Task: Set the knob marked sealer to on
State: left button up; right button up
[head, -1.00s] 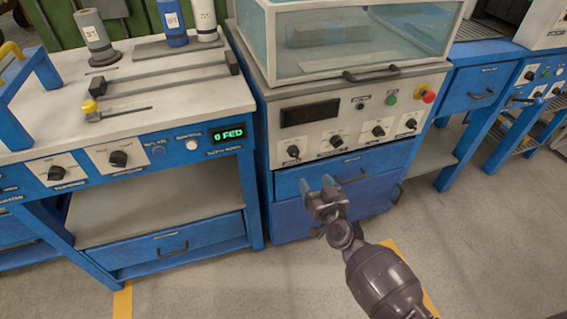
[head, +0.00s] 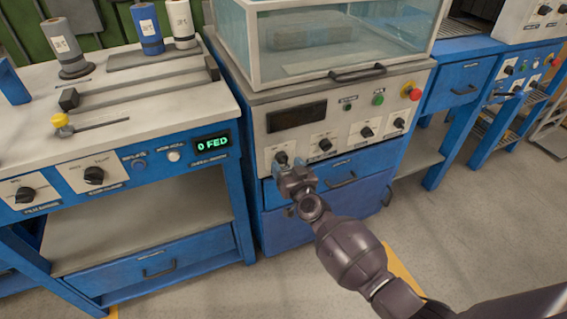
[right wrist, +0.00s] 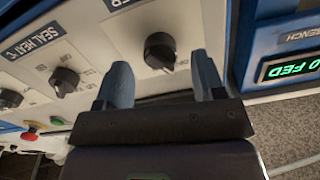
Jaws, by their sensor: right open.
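The machine panel (head: 345,120) carries a row of dark rotary knobs on pale plates. The leftmost knob (head: 282,157) is partly covered by my right gripper (head: 289,169) in the head view. In the right wrist view, which is upside down, this knob (right wrist: 160,50) stands just beyond and between the two spread fingers of my right gripper (right wrist: 162,80). The gripper is open and a small gap to the knob shows. The knob's label is cut off, so I cannot read whether it says sealer. The neighbouring knob (right wrist: 65,80) has a plate reading seal heat. My left gripper is out of view.
Above the knobs are a dark display (head: 297,116), a green button (head: 378,99) and a red button (head: 414,94). A clear-sided chamber (head: 340,35) sits on top. The blue bench (head: 120,165) at left has its own knobs and a green display reading 0 FED (head: 213,143).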

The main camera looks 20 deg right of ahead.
jog(key=shift+w+f, duration=0.1)
jog(key=shift+w, duration=0.85)
jog(key=shift+c, duration=0.2)
jog(key=c, duration=0.9)
